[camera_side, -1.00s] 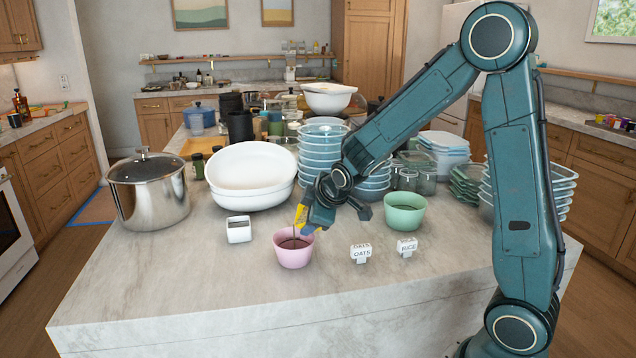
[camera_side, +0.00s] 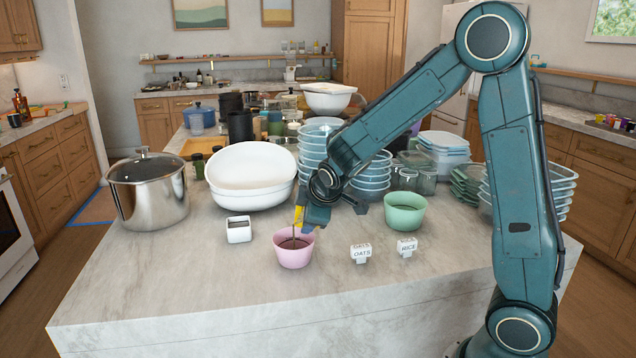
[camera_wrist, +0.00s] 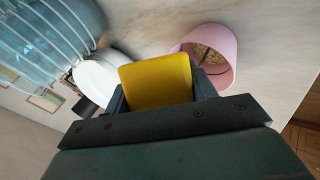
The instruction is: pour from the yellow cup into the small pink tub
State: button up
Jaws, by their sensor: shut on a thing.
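The yellow cup (camera_side: 299,213) is held by my gripper (camera_side: 308,214), tipped over just above the small pink tub (camera_side: 293,256). A thin dark stream seems to run from the cup down into the tub. The tub stands upright on the counter with dark brown contents inside. In the wrist view the yellow cup (camera_wrist: 157,80) sits between the fingers of my gripper (camera_wrist: 162,98). The pink tub (camera_wrist: 228,45) lies just beyond it, with brown grainy contents showing. The inside of the cup is hidden.
A green tub (camera_side: 404,213) stands to the right, with OATS (camera_side: 361,253) and RICE (camera_side: 407,247) labels in front. A white square container (camera_side: 239,230) is left of the pink tub. A steel pot (camera_side: 148,195), white bowls (camera_side: 250,188) and stacked containers crowd behind. The front counter is clear.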

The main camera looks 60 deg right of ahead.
jog(key=shift+a, duration=0.1)
jog(key=shift+w+a+r+n+g+h, duration=0.15)
jog(key=shift+r+n+g+h, duration=0.15)
jog(key=shift+g+h, duration=0.15)
dwell(0.4)
jog(key=shift+w+a+r+n+g+h, duration=0.1)
jog(key=shift+a+r+n+g+h, duration=0.15)
jog(key=shift+h, duration=0.4)
jog(key=shift+d+f, duration=0.1)
jog(key=shift+w, duration=0.1)
jog(key=shift+a+r+n+g+h, duration=0.2)
jog(key=shift+a+n+g+h, duration=0.1)
jog(key=shift+h, duration=0.3)
jog(key=shift+w, duration=0.15)
jog(key=shift+w+a+r+n+g+h, duration=0.1)
jog(key=shift+a+r+n+g+h, duration=0.1)
jog(key=shift+n+g+h, duration=0.25)
